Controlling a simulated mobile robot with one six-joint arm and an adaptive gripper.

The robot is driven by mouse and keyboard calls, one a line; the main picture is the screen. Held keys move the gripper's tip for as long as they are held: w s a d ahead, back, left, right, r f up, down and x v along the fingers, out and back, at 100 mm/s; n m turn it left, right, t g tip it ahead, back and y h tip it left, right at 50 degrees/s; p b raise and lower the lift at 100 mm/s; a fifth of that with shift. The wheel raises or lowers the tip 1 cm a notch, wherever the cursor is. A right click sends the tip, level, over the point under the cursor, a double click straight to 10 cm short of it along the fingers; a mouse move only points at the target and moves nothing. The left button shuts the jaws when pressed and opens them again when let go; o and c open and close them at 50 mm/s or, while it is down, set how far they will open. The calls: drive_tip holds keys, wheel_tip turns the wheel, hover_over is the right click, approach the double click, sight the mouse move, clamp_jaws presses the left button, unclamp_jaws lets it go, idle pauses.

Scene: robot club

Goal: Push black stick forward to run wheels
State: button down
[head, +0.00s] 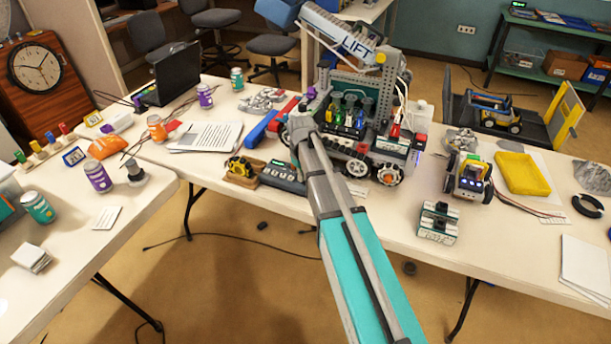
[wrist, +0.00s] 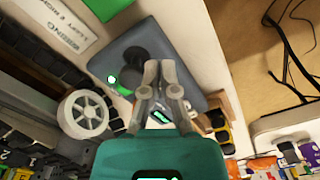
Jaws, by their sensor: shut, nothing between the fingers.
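A blue-grey control box (wrist: 182,62) fills the upper middle of the wrist view; it also shows in the head view (head: 284,177) on the table's front edge. The black stick (wrist: 134,57) stands on the box, with a green light (wrist: 111,79) beside it. My gripper (wrist: 160,66) is shut and empty over the box, its fingertips just right of the stick in the wrist view. I cannot tell whether they touch it. In the head view my arm hides the gripper and stick. The wheeled robot (head: 345,85) stands behind the box; one pale wheel (wrist: 87,113) shows in the wrist view.
A yellow tape measure (head: 241,167) sits on a wooden block left of the box. A small wheeled robot (head: 470,180) and a yellow tray (head: 522,174) stand to the right. Papers (head: 207,137) lie at the left. The floor in front is open.

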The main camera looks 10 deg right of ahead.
drive_tip(key=shift+f+b, duration=0.75)
drive_tip(key=shift+f, duration=0.1)
drive_tip(key=shift+w+d, duration=0.5)
drive_tip(key=shift+w, duration=0.2)
idle(0.6)
drive_tip(key=shift+s+a, duration=0.15)
drive_tip(key=shift+s, duration=0.05)
idle(2.6)
drive_tip(key=shift+s+a, duration=0.65)
drive_tip(key=shift+s, duration=0.25)
drive_tip(key=shift+s+a, duration=0.25)
drive_tip(key=shift+s, duration=0.1)
idle(0.3)
wheel_tip(320, 180, up, 7)
drive_tip(key=p, duration=0.7)
idle(0.4)
